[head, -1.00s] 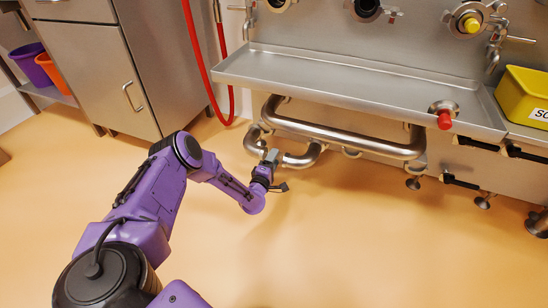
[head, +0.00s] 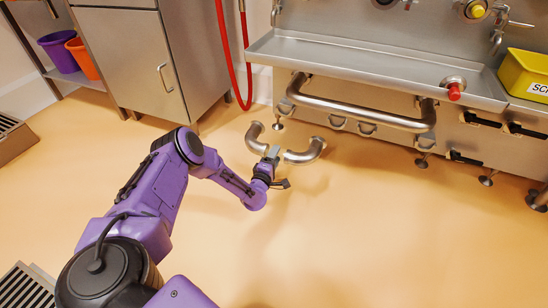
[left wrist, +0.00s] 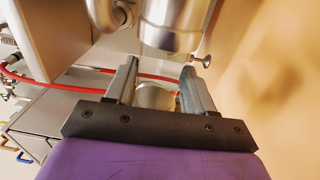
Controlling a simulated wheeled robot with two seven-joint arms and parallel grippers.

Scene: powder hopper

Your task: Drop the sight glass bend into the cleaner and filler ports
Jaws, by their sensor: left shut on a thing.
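The sight glass bend (head: 305,155) is a shiny curved steel pipe with both open ends turned up, low in front of the steel bench. My left gripper (head: 271,153) is shut on its middle and holds it over the floor, apart from the bench. In the left wrist view the pipe (left wrist: 155,96) shows between the two fingers of my left gripper (left wrist: 160,85). Short stubs (head: 367,130) hang under the bench; I cannot tell which are the cleaner and filler ports. My right gripper is not in view.
The steel trough (head: 330,62) has a red button (head: 454,92) and a long pipe (head: 365,112) below it. A red hose (head: 226,50) hangs beside the cabinet (head: 130,60). A yellow bin (head: 525,76) stands at right. The floor in front is clear.

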